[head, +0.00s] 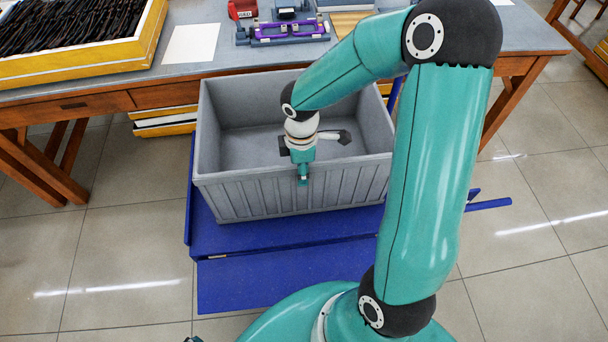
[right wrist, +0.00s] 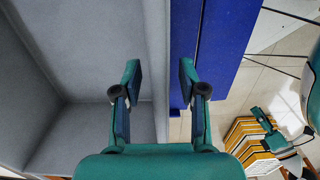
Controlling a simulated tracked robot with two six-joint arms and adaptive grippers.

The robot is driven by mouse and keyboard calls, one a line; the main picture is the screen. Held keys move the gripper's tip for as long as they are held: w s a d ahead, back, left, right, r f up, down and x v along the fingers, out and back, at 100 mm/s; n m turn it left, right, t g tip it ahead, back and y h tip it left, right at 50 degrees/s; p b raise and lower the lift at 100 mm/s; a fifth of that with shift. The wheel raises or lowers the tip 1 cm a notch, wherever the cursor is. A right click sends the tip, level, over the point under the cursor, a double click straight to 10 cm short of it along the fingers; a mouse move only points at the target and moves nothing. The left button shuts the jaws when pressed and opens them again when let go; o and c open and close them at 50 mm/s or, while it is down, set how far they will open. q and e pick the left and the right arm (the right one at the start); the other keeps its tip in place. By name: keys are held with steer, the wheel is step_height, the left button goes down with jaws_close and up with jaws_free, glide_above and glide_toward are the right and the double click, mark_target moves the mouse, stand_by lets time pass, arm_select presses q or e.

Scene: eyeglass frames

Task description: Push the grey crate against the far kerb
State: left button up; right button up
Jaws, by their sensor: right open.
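The grey crate (head: 290,195) stands upright and empty on a blue platform (head: 285,280). Its near wall faces me, and bare platform shows on the near side. The far kerb is hidden behind the crate, so I cannot tell the gap there. My right gripper (head: 303,172) is at the near wall's rim, pointing down. In the right wrist view, its open fingers (right wrist: 158,78) lie on either side of the crate's wall (right wrist: 155,50); contact is unclear. A small teal and dark part, possibly my left gripper (right wrist: 263,122), shows at the right; its jaws are unclear.
A wooden table (head: 165,93) stands close behind the crate. It carries a yellow tray (head: 100,55) of dark eyeglass frames, a white sheet (head: 191,44) and a purple fixture (head: 290,29). Yellow trays (head: 163,122) lie beneath it. Tiled floor is clear at left and right.

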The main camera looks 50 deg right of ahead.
step_height(320, 180, down, 4)
steer(key=shift+r, duration=0.25)
steer(key=shift+c, duration=0.4)
jaws_close()
steer(key=shift+o, duration=0.3)
jaws_free()
